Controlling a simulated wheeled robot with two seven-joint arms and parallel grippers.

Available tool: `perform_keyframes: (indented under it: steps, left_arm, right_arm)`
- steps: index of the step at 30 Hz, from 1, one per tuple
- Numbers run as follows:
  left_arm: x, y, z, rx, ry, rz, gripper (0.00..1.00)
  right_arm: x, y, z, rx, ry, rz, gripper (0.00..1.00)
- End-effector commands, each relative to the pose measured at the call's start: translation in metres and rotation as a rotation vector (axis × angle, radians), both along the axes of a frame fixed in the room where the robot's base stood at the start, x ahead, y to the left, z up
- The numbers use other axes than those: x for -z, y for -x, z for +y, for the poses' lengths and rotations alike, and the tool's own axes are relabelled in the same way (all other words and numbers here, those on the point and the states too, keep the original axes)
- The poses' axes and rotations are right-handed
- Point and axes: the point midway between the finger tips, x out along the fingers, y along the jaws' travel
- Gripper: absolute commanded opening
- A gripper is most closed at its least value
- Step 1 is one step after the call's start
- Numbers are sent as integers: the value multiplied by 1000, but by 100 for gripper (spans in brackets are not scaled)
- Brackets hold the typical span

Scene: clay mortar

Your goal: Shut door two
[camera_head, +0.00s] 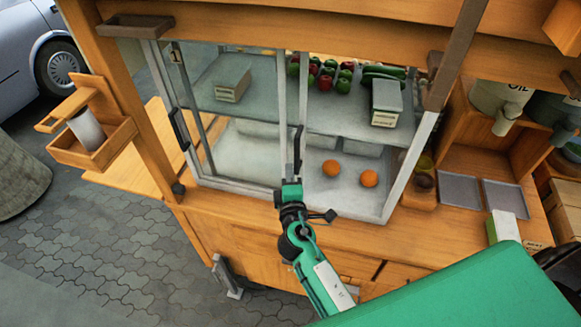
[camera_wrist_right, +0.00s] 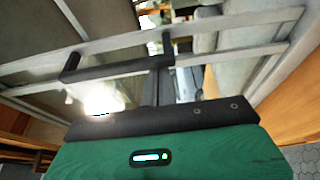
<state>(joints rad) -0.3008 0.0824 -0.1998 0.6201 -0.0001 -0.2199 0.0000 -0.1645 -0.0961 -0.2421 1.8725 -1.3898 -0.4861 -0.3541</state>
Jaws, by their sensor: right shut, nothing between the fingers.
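A glass display case has a door marked 1 (camera_head: 175,58) at its left, with a dark upright handle (camera_head: 179,129). A second dark handle (camera_head: 298,140) stands on the upright frame in the middle of the case; I take it as door two's, though I see no number 2. The right half of the case looks uncovered, with two oranges inside. My right gripper (camera_head: 296,168) is shut and empty, just below the middle handle. In the right wrist view a dark handle (camera_wrist_right: 115,68) lies close beyond the fingers; I cannot tell whether they touch. My left gripper is not in view.
The wooden counter (camera_head: 230,205) runs below the case. Oranges (camera_head: 330,168), a labelled box (camera_head: 386,102) and vegetables sit inside. Grey trays (camera_head: 461,190) and dispensers (camera_head: 500,100) stand at right. A wooden shelf with a cup (camera_head: 86,130) juts out at left.

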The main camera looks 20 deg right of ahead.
Motion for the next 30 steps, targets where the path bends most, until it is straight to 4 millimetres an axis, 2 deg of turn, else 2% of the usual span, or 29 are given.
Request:
perform_keyframes:
  steps: [5, 14, 19, 23, 30]
  left_arm:
    - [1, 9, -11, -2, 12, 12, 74]
    - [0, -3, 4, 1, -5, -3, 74]
    - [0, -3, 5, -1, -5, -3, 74]
    - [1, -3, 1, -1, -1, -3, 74]
    - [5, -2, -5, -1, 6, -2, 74]
  right_arm:
    - [0, 4, 3, 0, -2, -1, 0]
    - [0, 4, 3, 1, -2, -1, 0]
    - [0, 9, -5, 1, 0, 0, 0]
    - [1, 21, -23, 3, 2, 1, 0]
    - [2, 60, -80, 2, 4, 2, 0]
